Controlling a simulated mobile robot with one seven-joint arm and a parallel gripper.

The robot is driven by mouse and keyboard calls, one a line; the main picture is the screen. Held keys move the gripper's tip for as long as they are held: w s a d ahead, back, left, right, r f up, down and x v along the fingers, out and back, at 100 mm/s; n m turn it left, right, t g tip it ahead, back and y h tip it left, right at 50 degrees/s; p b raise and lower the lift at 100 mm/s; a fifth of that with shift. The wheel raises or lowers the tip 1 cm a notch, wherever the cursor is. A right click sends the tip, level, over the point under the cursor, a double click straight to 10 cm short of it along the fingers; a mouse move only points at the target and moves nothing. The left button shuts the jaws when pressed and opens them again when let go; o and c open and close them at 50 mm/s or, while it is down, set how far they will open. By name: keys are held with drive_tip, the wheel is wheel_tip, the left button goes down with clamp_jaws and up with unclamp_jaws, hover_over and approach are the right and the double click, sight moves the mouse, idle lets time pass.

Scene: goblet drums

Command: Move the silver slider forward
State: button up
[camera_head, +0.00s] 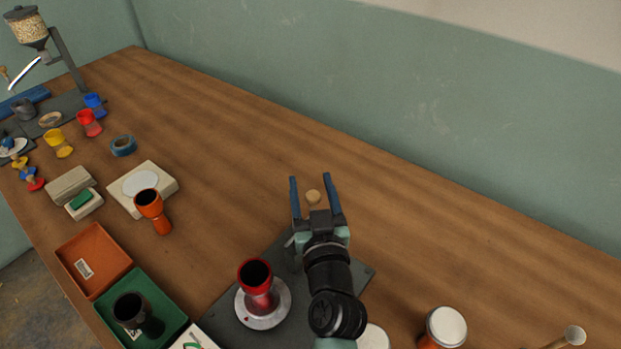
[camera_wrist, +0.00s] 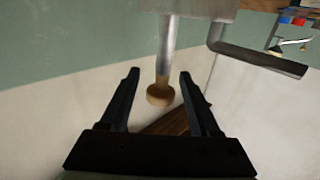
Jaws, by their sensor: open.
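In the wrist view, a silver metal part (camera_wrist: 188,7) at the top edge carries a thin metal rod (camera_wrist: 165,55) that ends in a round wooden knob (camera_wrist: 160,95). Which silver part is the slider I cannot tell for sure. My gripper (camera_wrist: 159,73) is open, with the knob between its two dark fingers in this picture. No contact is visible. The rod and silver part are hidden or not discernible there.
A dark base plate (camera_head: 228,322) lies under my arm, with a red goblet drum (camera_head: 257,288) on a silver disc beside it. A bent grey bar (camera_wrist: 262,62) is close at the upper right of the wrist view. An orange goblet (camera_head: 151,205) and trays stand left.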

drive_tip(key=shift+w+a, duration=0.1)
drive_tip(key=shift+w, duration=0.4)
clamp_jaws()
idle(1.2)
